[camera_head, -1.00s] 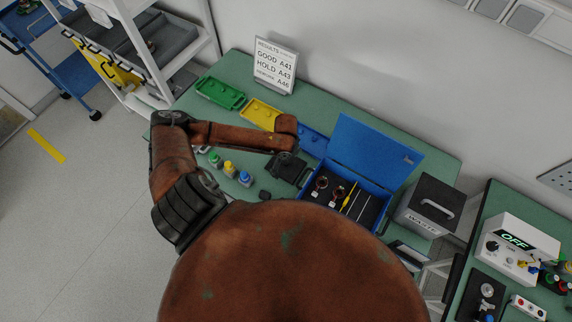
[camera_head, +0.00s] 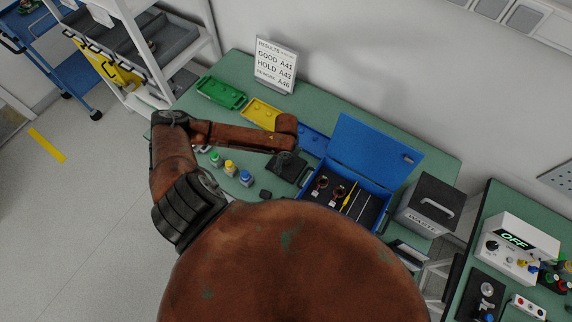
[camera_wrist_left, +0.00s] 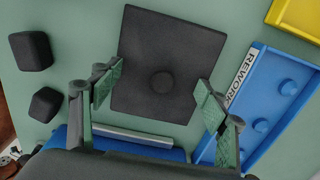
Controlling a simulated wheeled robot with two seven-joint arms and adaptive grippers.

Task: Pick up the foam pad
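A dark grey square pad with a round raised or sunken spot in its middle, which looks like the foam pad, lies on the green table; it fills the upper middle of the left wrist view (camera_wrist_left: 150,40). In the head view the dark pad (camera_head: 291,168) is partly hidden by my left arm. My left gripper (camera_wrist_left: 158,95) is open and empty, its green-faced fingers spread on either side of the pad's near part in the left wrist view. In the head view the left gripper (camera_head: 285,156) is over the pad, mostly hidden under the wrist. My right gripper is not in view.
Two dark blocks (camera_wrist_left: 31,51) lie left of the pad. A blue REWORK tray (camera_wrist_left: 272,110) is close on its right. An open blue case (camera_head: 384,190) holds tools and coils.

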